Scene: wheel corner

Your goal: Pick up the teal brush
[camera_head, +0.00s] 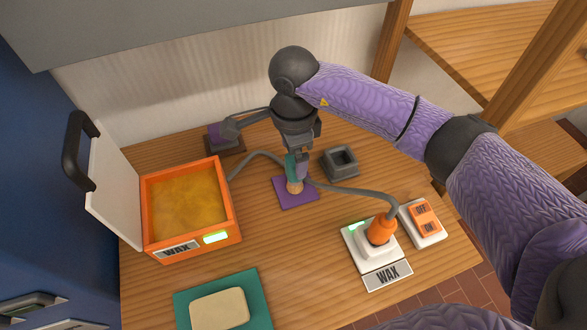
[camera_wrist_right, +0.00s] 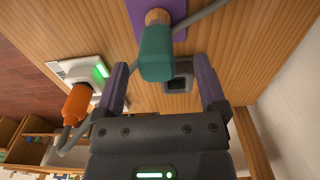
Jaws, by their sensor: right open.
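The teal brush (camera_head: 291,168) stands about upright, its tan lower end on a purple mat (camera_head: 283,201). In the right wrist view the brush (camera_wrist_right: 156,52) shows its teal end towards me, with the mat (camera_wrist_right: 150,10) behind it. My right gripper (camera_head: 298,150) is above the brush, pointing down. In the right wrist view the gripper (camera_wrist_right: 160,78) is open, its fingers apart on either side of the brush's line. The brush appears just ahead of or between the fingertips; exact depth is unclear. My left gripper is not in view.
A grey square holder (camera_head: 341,163) stands close right of the brush. A grey cable (camera_head: 350,191) runs beside it to an orange plug (camera_head: 381,229). An orange wax box (camera_head: 238,226) with its lid open is at left. A teal mat (camera_head: 262,297) with a beige block lies in front.

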